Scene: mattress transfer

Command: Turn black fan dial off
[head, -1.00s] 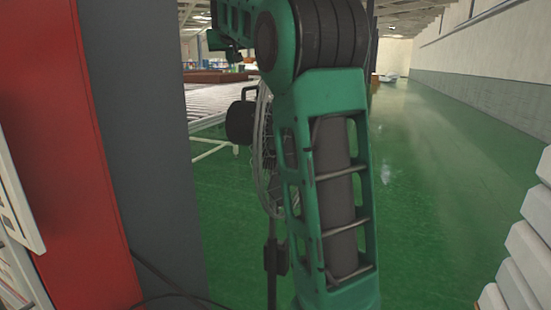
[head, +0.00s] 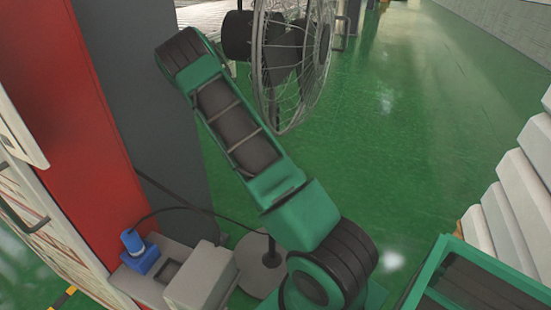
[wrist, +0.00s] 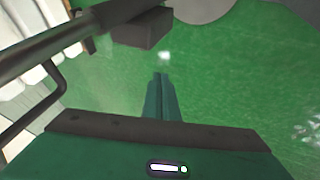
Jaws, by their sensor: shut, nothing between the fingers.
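The black fan (head: 290,62) stands at the upper middle of the head view, with a round wire cage and a dark motor housing (head: 237,36). Its round base (head: 262,266) is on the floor, partly behind my arm. My gripper (wrist: 160,78) shows in the wrist view with its green fingers together and empty. A dark box (wrist: 146,28) on a dark pole, apparently the fan's stand, lies beyond the fingertips and slightly left, apart from them. I cannot make out the dial. In the head view my gripper is not visible.
A red panel (head: 85,130) and a grey panel (head: 140,100) stand at the left. A blue connector (head: 136,252) with a cable sits at the lower left. Stacked white slabs (head: 515,200) are at the right. Green floor (head: 410,150) is open between.

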